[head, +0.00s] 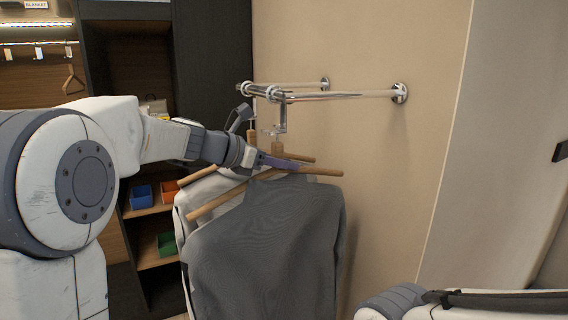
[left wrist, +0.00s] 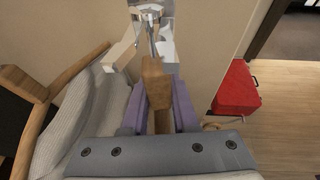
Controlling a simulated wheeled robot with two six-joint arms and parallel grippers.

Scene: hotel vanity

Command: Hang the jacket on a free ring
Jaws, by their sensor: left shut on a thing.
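A grey jacket (head: 265,250) hangs on a wooden hanger (head: 318,171) below the wall rail in the head view. My left gripper (head: 278,163) is shut on the hanger near its neck. In the left wrist view the purple fingers of my left gripper (left wrist: 159,108) sit on both sides of the wooden neck (left wrist: 157,82). Metal rings (head: 271,93) sit on the front bar of the rail (head: 340,95), just above the hanger. I cannot tell whether the hanger's neck is joined to a ring. My right gripper is out of view.
A second, paler garment (head: 185,205) hangs close behind the jacket at left. A dark shelf unit with a blue bin (head: 141,196) and a green bin (head: 167,243) stands behind my left arm. A red case (left wrist: 236,88) is on the floor. The wall right of the rail is bare.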

